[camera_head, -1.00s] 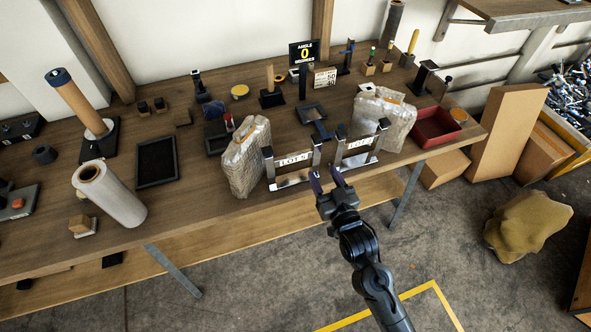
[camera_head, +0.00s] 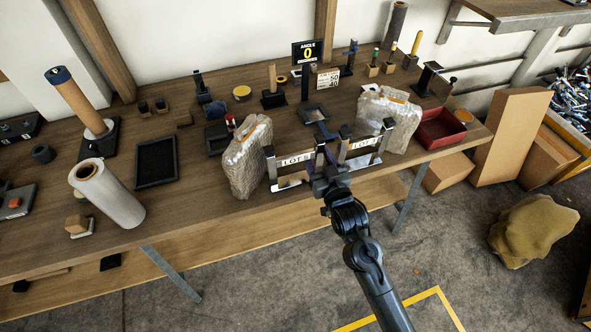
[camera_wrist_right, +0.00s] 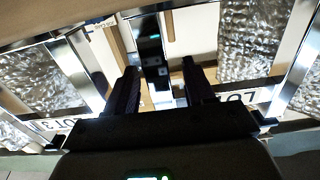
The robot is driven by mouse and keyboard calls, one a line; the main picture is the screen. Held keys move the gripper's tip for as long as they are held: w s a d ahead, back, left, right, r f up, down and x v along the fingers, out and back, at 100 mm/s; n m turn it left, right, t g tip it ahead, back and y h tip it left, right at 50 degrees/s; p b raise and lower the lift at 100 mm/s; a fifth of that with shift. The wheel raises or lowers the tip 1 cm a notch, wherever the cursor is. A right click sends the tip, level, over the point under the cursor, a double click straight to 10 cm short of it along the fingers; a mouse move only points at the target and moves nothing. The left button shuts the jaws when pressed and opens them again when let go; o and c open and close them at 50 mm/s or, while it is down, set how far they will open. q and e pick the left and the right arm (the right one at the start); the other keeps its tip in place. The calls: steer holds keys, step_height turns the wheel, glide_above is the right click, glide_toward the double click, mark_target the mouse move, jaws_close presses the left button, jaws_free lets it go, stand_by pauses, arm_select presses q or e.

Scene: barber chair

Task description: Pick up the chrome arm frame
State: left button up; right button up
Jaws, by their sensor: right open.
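Two chrome arm frames with white LOT labels stand side by side near the front edge of the bench in the head view. The left frame (camera_head: 271,166) is partly hidden by my right gripper, and the right frame (camera_head: 381,140) stands just beyond it. My right gripper (camera_head: 326,147) is open at the adjoining posts of the two frames. In the right wrist view, a shiny upright post (camera_wrist_right: 150,50) with a dark face shows between the spread fingers (camera_wrist_right: 162,80). I cannot tell whether the fingers touch it. My left gripper is not in view.
A red tray (camera_head: 440,129) lies at the right end of the bench. A black tray (camera_head: 155,162) and a white roll (camera_head: 110,195) are at left.

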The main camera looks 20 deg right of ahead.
mark_target(321, 136)
jaws_close()
steer(key=shift+r, duration=0.15)
steer(key=shift+r, duration=0.1)
steer(key=shift+r, duration=0.3)
step_height(321, 136, up, 9)
steer(key=p, duration=0.3)
steer(key=shift+r, duration=0.1)
